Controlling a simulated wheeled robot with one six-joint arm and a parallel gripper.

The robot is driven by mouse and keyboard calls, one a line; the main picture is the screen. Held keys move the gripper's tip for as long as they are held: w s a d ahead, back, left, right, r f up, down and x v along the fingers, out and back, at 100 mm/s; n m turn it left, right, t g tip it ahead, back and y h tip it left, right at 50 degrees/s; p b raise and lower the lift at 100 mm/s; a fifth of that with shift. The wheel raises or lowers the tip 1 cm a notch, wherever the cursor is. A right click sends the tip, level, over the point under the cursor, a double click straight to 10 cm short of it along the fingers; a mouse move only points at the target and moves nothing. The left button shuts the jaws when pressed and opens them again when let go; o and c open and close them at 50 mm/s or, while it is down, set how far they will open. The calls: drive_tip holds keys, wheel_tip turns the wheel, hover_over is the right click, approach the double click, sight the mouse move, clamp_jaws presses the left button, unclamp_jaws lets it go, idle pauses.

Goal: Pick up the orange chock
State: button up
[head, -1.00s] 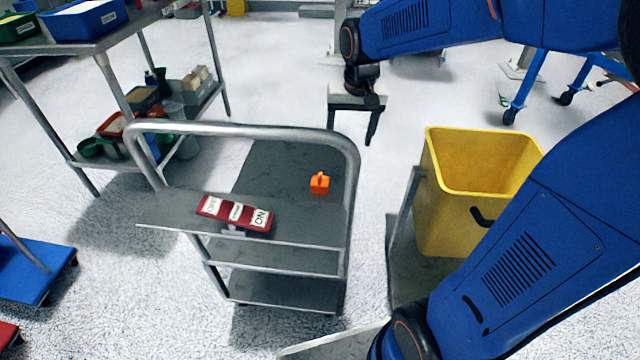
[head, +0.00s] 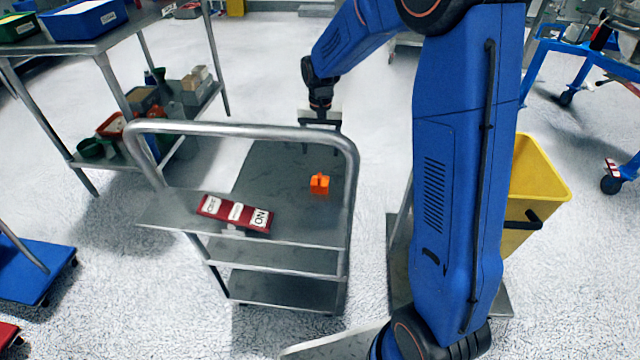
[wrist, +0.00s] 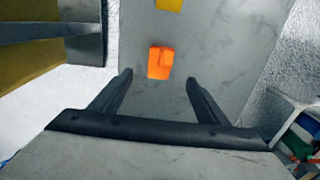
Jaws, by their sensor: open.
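The orange chock (head: 320,184) is a small block with a raised part on top. It sits on the grey top shelf of the metal cart (head: 275,165), toward its right side. In the wrist view the chock (wrist: 160,62) lies just beyond and between my two fingertips, apart from them. My gripper (head: 321,148) is at the far end of the cart, behind the chock in the head view, partly behind the cart's handle rail. In the wrist view my gripper (wrist: 158,82) is open and empty.
A red-and-white labelled bar (head: 235,213) lies on the cart's near shelf. The cart's handle rail (head: 240,130) arches up over the shelf. A yellow bin (head: 535,190) stands to the right. A shelf rack (head: 150,60) with boxes stands at the left.

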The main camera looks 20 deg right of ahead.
sight(320, 178)
wheel_tip(320, 178, down, 9)
drive_tip(key=shift+f, duration=0.1)
drive_tip(key=shift+w+f, duration=0.15)
drive_tip(key=shift+f, duration=1.2)
drive_tip(key=shift+w+f, duration=0.1)
drive_tip(key=shift+f, duration=1.25)
drive_tip(key=c, duration=1.3)
drive_tip(key=shift+r, duration=0.15)
